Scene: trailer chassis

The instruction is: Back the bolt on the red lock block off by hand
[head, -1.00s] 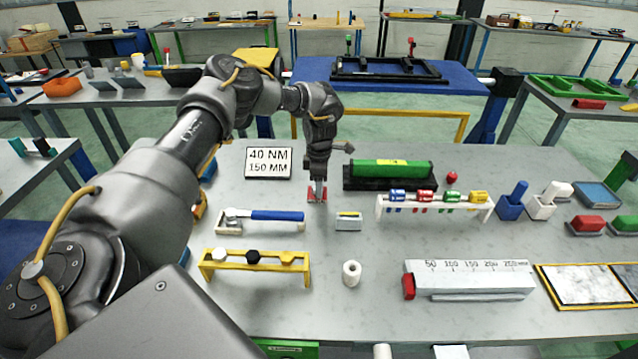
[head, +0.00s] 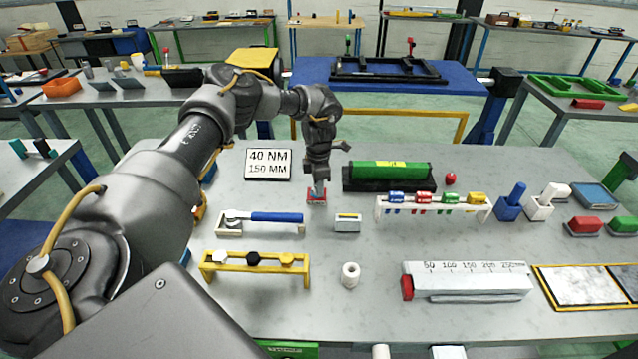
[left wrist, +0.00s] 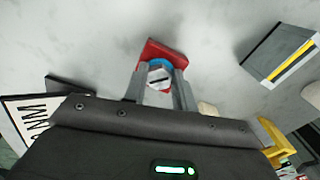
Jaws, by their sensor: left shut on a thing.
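The red lock block (head: 317,197) sits on the grey bench below my left gripper, and it also shows in the left wrist view (left wrist: 152,50). A bolt (left wrist: 159,76) with a pale head, a dark line across it and a blue ring around it stands on the block. My left gripper (left wrist: 159,84) points down at the block, its two fingers on either side of the bolt head, shut on it. In the head view the gripper (head: 318,190) covers most of the bolt. My right gripper is not in view.
A 40 NM / 150 MM sign (head: 268,164) stands behind left. A blue-handled wrench (head: 275,217) lies in front left, a small grey block with a yellow strip (head: 347,223) in front right. A green cylinder (head: 390,170) lies in a black cradle to the right.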

